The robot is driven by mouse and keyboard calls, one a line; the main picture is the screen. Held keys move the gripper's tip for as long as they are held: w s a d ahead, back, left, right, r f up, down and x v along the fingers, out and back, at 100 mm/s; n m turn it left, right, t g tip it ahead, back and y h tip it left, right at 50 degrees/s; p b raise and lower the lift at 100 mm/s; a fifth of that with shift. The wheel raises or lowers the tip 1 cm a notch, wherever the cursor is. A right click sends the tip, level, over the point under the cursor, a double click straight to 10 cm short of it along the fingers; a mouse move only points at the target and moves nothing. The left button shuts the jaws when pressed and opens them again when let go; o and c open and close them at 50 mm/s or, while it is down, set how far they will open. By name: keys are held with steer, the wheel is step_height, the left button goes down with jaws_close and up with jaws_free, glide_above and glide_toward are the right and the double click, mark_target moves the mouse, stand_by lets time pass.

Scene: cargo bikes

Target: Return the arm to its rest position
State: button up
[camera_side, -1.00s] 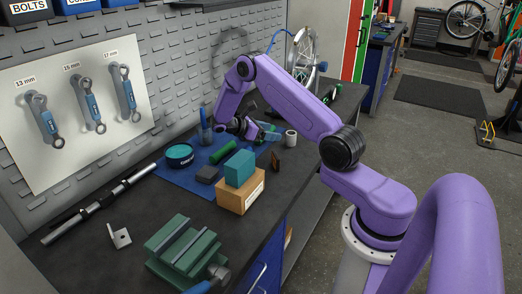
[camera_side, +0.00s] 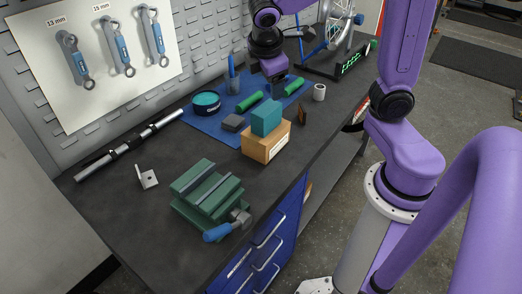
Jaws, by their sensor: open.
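My purple arm rises at the right, and its dark gripper (camera_side: 275,74) hangs over the back of the blue mat (camera_side: 205,125). The gripper looks empty, with nothing seen between its fingers. Its fingertips are small and dark, partly against the items behind. It is above and behind the green cylinders (camera_side: 250,103) and clear of the teal block (camera_side: 266,117), which sits on a cardboard box (camera_side: 262,150).
A green vise (camera_side: 205,190) stands at the front of the bench, beside an angle bracket (camera_side: 147,177). A long metal rod (camera_side: 130,145) lies along the wall. A wheel (camera_side: 338,22) stands behind.

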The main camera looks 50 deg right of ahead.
steer(key=s+a+f+g+y, duration=0.1)
steer(key=s+a+f+y, duration=0.1)
steer(key=s, duration=0.7)
steer(key=s+a+f+g+y, duration=0.1)
steer(key=s+a+f+y, duration=0.1)
steer(key=s, duration=0.8)
steer(key=shift+s+a+y, duration=0.25)
steer(key=shift+a+y, duration=0.15)
steer(key=shift+a, duration=0.4)
steer(key=shift+f, duration=0.1)
